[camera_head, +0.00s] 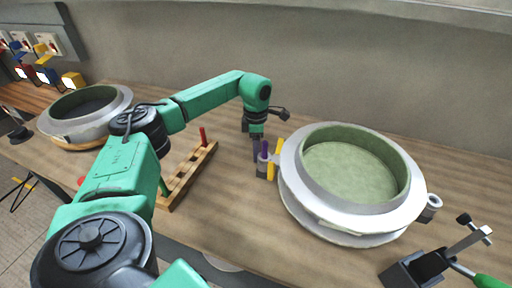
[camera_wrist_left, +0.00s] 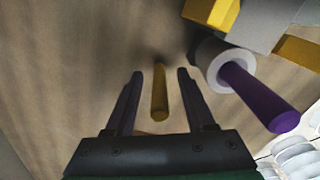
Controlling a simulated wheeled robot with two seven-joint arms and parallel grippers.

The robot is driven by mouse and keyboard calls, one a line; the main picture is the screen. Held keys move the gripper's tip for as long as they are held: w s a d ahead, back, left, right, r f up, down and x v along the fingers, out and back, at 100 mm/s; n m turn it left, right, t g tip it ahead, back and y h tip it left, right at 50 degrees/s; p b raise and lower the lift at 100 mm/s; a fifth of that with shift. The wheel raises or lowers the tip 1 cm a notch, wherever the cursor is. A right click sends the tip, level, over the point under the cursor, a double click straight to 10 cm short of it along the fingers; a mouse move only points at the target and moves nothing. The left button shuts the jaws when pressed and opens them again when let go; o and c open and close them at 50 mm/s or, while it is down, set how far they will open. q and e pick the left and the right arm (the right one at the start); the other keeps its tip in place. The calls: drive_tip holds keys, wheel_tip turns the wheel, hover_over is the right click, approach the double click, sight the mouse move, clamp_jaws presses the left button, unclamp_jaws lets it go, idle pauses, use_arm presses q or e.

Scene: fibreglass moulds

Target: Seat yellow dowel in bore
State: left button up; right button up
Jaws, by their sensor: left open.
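The yellow dowel (camera_wrist_left: 160,92) stands out between my left gripper's fingers in the left wrist view. My left gripper (camera_wrist_left: 158,80) is open, with a visible gap on both sides of the dowel. In the head view my left gripper (camera_head: 257,150) points down just left of the large mould (camera_head: 305,225); the yellow dowel cannot be made out there. Beside the gripper, a purple dowel (camera_head: 265,149) sits in a grey ring-shaped bore (camera_head: 263,172) on the mould's left side. Another grey ring (camera_head: 432,204) shows on the mould's right side.
A wooden rack (camera_head: 178,197) holds a red dowel (camera_head: 203,136) and a green dowel (camera_head: 164,187).

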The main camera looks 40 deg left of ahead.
use_arm(q)
drive_tip(key=shift+f, duration=0.4)
clamp_jaws()
drive_tip(key=shift+r, duration=0.15)
wheel_tip(320, 180, up, 20)
drive_tip(key=shift+p, duration=0.3)
